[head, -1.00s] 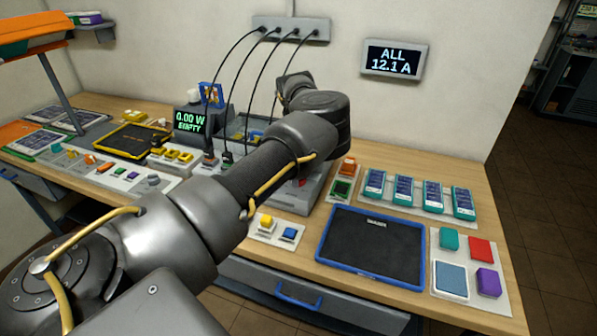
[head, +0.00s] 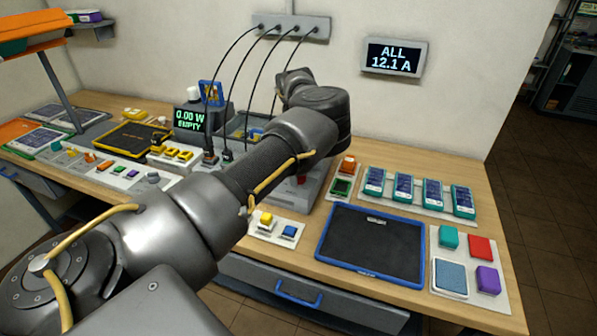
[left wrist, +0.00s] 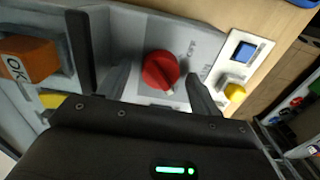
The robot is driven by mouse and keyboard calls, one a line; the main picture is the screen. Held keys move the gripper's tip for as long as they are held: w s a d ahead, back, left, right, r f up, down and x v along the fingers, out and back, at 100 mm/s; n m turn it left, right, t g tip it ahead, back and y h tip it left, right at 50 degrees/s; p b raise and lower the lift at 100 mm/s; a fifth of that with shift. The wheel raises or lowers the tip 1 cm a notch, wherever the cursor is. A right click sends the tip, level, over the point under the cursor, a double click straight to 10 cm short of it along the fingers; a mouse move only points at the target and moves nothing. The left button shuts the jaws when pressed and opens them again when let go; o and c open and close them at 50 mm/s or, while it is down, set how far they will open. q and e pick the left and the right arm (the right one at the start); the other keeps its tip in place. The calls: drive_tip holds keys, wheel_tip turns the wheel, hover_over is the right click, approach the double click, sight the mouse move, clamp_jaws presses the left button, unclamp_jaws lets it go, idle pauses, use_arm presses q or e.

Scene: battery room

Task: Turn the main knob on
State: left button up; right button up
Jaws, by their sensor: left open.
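The red main knob (left wrist: 160,70) sits on a grey panel in the left wrist view, with small lettering to its right that is hard to read. Its pale pointer end faces down and slightly right. My left gripper (left wrist: 163,85) is open, with one grey finger on each side of the knob; I cannot tell whether they touch it. In the head view only a bit of the red knob (head: 302,181) shows beside my left arm, which hides most of the grey housing (head: 312,197). The left fingers are hidden there. My right gripper is not in view.
A plate with a yellow and a blue button (head: 289,231) lies in front of the housing. A blue-rimmed mat (head: 319,250) is to its right. An orange block marked OK (left wrist: 28,58) is left of the knob. A wall display (head: 394,57) reads ALL 12.1 A.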

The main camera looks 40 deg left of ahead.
use_arm(q)
wheel_tip(320, 180, up, 10)
drive_tip(key=b, duration=0.1)
drive_tip(key=shift+r, duration=0.25)
idle(0.4)
